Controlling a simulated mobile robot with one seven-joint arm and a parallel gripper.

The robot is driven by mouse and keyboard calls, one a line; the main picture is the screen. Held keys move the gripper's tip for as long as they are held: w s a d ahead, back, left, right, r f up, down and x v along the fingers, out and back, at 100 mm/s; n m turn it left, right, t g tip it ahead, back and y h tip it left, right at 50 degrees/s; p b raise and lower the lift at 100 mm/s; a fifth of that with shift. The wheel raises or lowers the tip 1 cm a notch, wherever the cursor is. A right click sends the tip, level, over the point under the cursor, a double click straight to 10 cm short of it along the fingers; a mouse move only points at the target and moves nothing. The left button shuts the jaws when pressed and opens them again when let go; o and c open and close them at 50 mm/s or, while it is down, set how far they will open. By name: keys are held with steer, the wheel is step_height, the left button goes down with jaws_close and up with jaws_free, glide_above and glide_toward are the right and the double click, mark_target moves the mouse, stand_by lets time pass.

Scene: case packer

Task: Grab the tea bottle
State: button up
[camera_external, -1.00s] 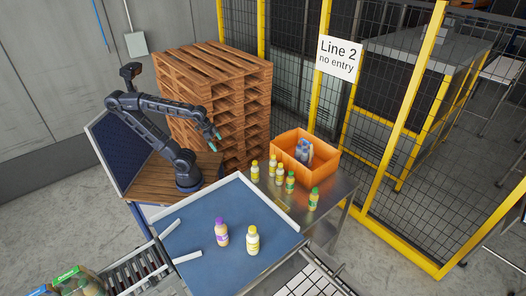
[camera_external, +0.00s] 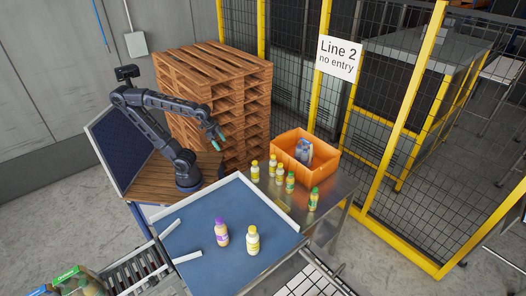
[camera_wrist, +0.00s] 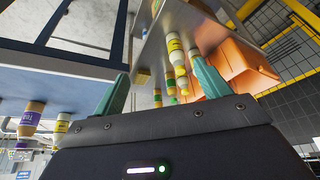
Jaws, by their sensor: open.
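Several bottles stand on the steel table: pale ones with yellow caps (camera_external: 279,174), a green-capped bottle (camera_external: 290,183) and another green-capped bottle (camera_external: 313,200) near the right edge. A purple-capped bottle (camera_external: 221,236) and a yellow-capped bottle (camera_external: 253,243) stand on the blue surface. My gripper (camera_external: 217,136) is open and empty, in the air left of the steel table's bottles. In the wrist view my gripper (camera_wrist: 161,76) has its fingers spread, with a yellow-labelled bottle (camera_wrist: 175,46) and others beyond them.
A pallet stack (camera_external: 235,100) rises behind my arm. Yellow-framed fencing (camera_external: 395,140) closes off the right. The blue surface (camera_external: 195,225) is mostly clear.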

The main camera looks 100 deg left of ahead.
steer(key=w+d+r+m+h, duration=0.2)
steer(key=w+d+r+m, duration=0.2)
steer(key=w+d, duration=0.65)
steer(key=m+g+h, duration=0.3)
steer(key=m, duration=0.7)
glide_toward(221, 225)
step_height(221, 225, down, 4)
steer(key=a, duration=0.3)
steer(key=x, duration=0.6)
steer(key=s+x, duration=0.1)
steer(key=x, duration=0.3)
steer(key=shift+d, duration=0.35)
steer(key=c, duration=1.2)
steer(key=shift+r, duration=0.15)
